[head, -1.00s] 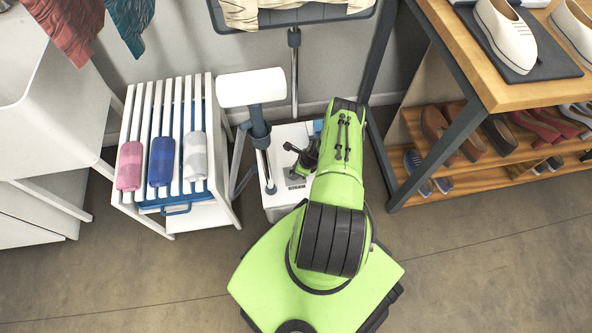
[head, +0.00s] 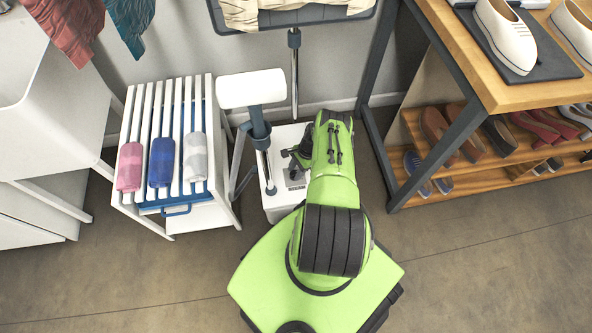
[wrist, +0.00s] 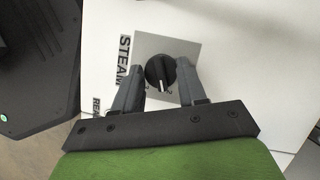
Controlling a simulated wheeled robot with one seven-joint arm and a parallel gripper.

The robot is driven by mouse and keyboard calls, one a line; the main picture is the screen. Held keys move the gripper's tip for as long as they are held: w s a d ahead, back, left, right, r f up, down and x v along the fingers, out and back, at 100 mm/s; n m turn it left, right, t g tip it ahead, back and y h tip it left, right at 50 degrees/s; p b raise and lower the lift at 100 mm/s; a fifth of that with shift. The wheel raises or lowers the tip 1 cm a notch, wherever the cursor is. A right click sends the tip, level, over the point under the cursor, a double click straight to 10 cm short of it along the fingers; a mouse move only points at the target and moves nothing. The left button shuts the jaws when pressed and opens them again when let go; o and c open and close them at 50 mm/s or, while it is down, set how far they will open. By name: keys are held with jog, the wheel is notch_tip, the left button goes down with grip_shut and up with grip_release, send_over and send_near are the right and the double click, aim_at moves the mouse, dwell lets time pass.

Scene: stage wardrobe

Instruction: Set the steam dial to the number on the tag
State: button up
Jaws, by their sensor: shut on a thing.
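The steam dial (wrist: 160,72) is a round black knob with a white pointer line, set on a grey plate on the white steamer box (wrist: 225,35). The word STEAM is printed beside the plate. The pointer faces the lower edge of the wrist picture. In the head view my gripper (head: 300,162) is over the top of the steamer box (head: 275,202). I cannot make out a tag with a number.
A slatted white trolley (head: 188,215) with rolled cloths stands to the left. A steamer pole with a white head (head: 251,88) rises close beside my gripper. A shoe rack (head: 470,160) stands to the right. The floor in front is clear.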

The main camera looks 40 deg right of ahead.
jog(key=shift+n, duration=0.6)
jog(key=shift+n+g, duration=0.3)
jog(key=o, duration=1)
jog(key=shift+d+r, duration=0.1)
jog(key=p+v, duration=0.4)
jog(key=v, duration=1.1)
jog(key=shift+d+r+p, duration=0.15)
jog(key=shift+r+p, duration=0.05)
jog(key=shift+p, duration=0.1)
